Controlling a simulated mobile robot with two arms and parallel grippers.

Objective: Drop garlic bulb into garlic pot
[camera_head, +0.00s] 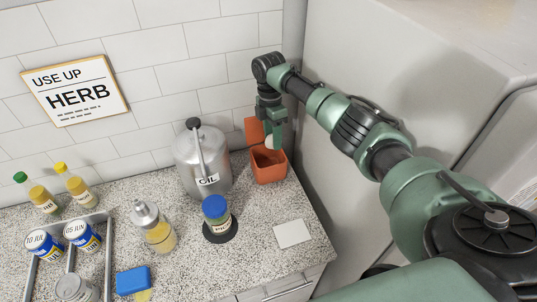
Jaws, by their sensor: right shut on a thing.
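The garlic pot (270,174) is an orange, square-sided pot with an open top, standing on the counter near its back right corner. An orange flat piece, seemingly its lid (253,129), stands upright behind it. My right gripper (273,138) reaches down over the pot and is shut on a small whitish thing, seemingly the garlic bulb (269,143). The bulb shows at the pot's opening, partly hidden by the fingers; I cannot tell whether it is above or just inside the rim. My left gripper is not in view.
A metal oil can (203,165) stands close left of the pot. A blue-capped jar (216,215) on a dark disc, a glass shaker (153,228) and a white card (292,234) lie nearer. A metal rack (106,257) with jars is at left. A grey panel (350,190) bounds the right.

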